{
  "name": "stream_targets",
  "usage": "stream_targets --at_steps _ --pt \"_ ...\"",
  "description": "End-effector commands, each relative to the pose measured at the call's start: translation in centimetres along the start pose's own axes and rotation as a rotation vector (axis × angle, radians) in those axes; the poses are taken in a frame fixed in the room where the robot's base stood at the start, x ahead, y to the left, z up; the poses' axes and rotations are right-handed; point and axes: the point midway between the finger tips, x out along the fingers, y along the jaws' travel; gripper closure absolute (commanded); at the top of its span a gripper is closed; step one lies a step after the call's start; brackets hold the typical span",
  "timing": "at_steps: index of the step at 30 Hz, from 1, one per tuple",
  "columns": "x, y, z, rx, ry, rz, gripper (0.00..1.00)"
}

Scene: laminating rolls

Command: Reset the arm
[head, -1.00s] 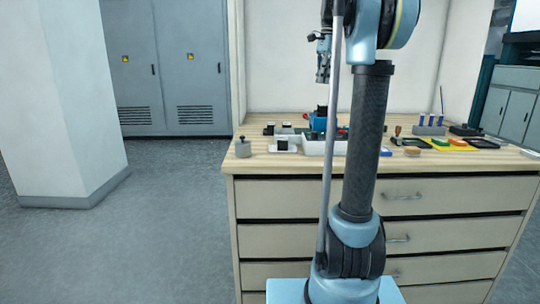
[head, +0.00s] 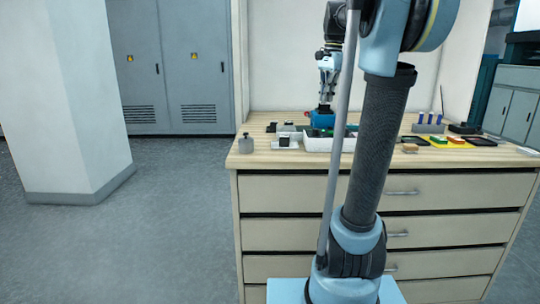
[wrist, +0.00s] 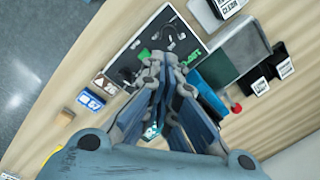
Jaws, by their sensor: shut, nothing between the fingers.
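My gripper (head: 325,106) hangs fingers-down over the workbench in the head view, just above or in front of a blue device (head: 319,121); I cannot tell whether they touch. In the wrist view my gripper (wrist: 162,62) is shut, its fingertips together with nothing between them. They show against a dark flat panel (wrist: 138,40) with green lettering. The upper arm hides part of the bench.
The wooden workbench (head: 262,158) has drawers below. A white tray (head: 318,144), a grey weight (head: 246,146) and a yellow mat (head: 438,145) with small blocks stand on it. A grey-green box (wrist: 238,52) is beside the fingers. Floor at left is clear.

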Motion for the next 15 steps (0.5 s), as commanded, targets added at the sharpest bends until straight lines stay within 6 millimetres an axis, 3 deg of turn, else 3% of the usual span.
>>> stream_targets --at_steps 15 --pt "13.3 11.2 7.8 -0.46 0.081 -0.029 1.0"
